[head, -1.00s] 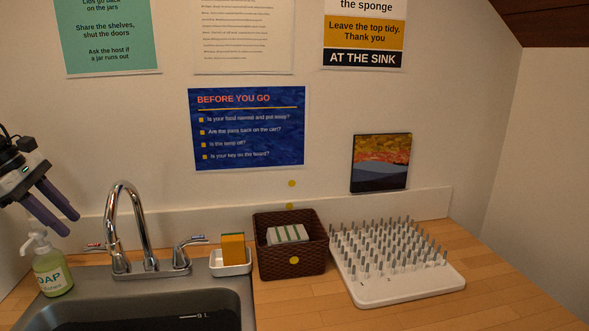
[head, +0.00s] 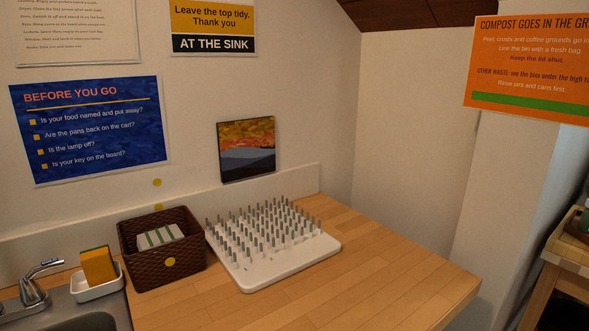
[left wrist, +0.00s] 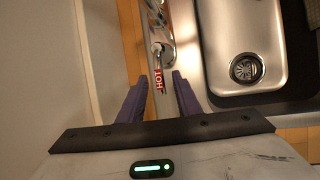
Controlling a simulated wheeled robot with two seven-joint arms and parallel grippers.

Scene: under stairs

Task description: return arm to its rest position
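My left gripper (left wrist: 168,92) shows in the left wrist view with its two purple fingers apart and nothing between them. Beyond the fingers lie the faucet handle marked HOT (left wrist: 158,75) and the sink basin (left wrist: 243,50) with its drain. The left gripper looks clear of the handle, though the exact gap cannot be told. Neither gripper is in the head view now. My right gripper is in no frame.
In the head view, the sink (head: 95,312) is at lower left, beside a sponge (head: 98,266) in a white holder (head: 97,286). A brown basket (head: 185,262) and a white pegged rack (head: 290,271) stand on the wooden counter (head: 390,285). The counter's right part is clear.

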